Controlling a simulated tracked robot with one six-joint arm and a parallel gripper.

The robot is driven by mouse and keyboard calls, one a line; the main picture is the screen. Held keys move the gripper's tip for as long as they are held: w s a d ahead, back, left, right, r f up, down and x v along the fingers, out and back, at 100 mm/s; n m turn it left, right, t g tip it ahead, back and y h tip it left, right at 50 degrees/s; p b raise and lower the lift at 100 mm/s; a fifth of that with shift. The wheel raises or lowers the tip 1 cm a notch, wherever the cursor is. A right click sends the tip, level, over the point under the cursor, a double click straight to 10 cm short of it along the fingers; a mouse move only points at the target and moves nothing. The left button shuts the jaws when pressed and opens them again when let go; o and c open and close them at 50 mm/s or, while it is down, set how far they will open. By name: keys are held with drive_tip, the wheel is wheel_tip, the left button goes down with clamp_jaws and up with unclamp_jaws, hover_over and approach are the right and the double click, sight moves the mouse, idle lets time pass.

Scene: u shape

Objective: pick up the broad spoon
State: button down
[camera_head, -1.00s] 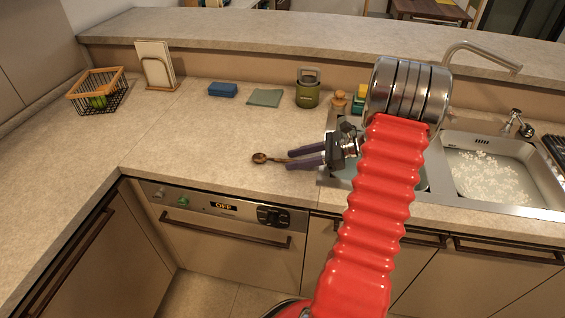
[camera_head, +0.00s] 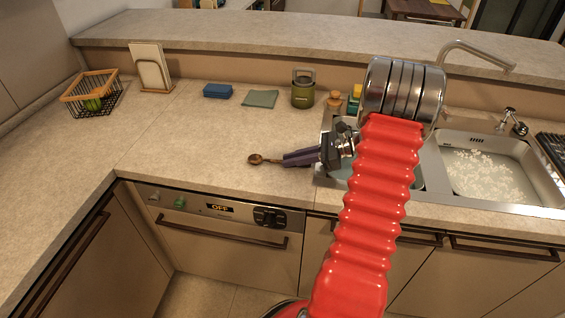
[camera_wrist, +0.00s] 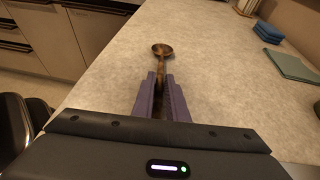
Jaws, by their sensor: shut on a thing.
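The broad spoon (camera_head: 256,158) is brown with a round bowl, and it lies at or just above the counter left of the sink. My gripper (camera_head: 287,159) is shut on its handle, with the bowl sticking out to the left past the purple fingertips. In the wrist view the spoon's bowl (camera_wrist: 162,49) points away from me and the handle runs back between the two fingers (camera_wrist: 162,88). The handle's rear end is hidden between the fingers. I cannot tell whether the spoon touches the counter.
A wire basket (camera_head: 92,95) is at the far left. The sink (camera_head: 490,172) is on the right. The counter left of the spoon is clear.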

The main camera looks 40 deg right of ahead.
wheel_tip(320, 180, up, 10)
idle(0.6)
idle(0.4)
